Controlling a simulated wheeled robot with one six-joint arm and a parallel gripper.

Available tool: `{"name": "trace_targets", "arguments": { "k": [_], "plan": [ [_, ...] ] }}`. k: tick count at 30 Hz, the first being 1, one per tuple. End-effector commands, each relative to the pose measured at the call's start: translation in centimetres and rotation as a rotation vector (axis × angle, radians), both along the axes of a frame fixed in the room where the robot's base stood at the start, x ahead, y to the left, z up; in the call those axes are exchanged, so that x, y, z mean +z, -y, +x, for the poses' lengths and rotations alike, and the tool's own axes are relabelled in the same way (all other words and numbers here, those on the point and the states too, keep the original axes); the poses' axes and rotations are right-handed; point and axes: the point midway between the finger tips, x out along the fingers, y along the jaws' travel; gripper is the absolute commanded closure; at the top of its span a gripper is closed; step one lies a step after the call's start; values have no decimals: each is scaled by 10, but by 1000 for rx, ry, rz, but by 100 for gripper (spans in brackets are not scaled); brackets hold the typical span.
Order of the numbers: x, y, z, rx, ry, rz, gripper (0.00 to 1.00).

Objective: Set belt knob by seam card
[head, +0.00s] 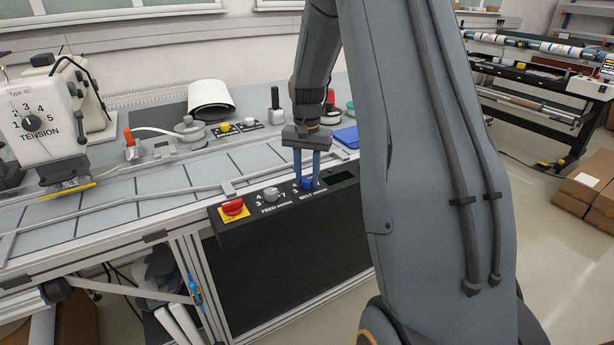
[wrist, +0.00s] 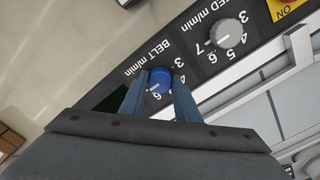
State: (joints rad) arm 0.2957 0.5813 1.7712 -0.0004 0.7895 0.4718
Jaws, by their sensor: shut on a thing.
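The blue belt knob (head: 307,184) is on the black control panel (head: 262,210) at the table's front edge, beside the BELT m/min label. In the wrist view the knob (wrist: 160,77) shows between my two blue-grey fingers. My gripper (head: 307,181) points down and is shut on the knob, one finger on each side; it also shows in the wrist view (wrist: 160,82). The fingers hide part of the knob's scale, and I cannot read its setting. I cannot make out a seam card for certain.
A grey feed knob (head: 270,194) and a red stop button (head: 233,208) sit left of the belt knob. A sewing machine head with a tension dial (head: 31,120) stands at the left. A blue pad (head: 346,137) lies behind my gripper. Cartons (head: 582,189) stand on the floor.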

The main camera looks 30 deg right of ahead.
Motion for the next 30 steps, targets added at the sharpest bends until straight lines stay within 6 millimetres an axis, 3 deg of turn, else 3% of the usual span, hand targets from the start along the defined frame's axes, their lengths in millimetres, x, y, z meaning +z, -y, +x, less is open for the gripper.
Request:
{"name": "trace_targets", "arguments": {
  "k": [6, 7, 10, 20, 30],
  "plan": [
    [2, 0, 1, -1, 5, -1, 93],
    [2, 0, 1, 0, 5, -1, 67],
    [2, 0, 1, 0, 4, -1, 52],
    [3, 0, 1, 1, 2, -1, 52],
    [50, 0, 2, 1, 6, -1, 52]
  ]
}}
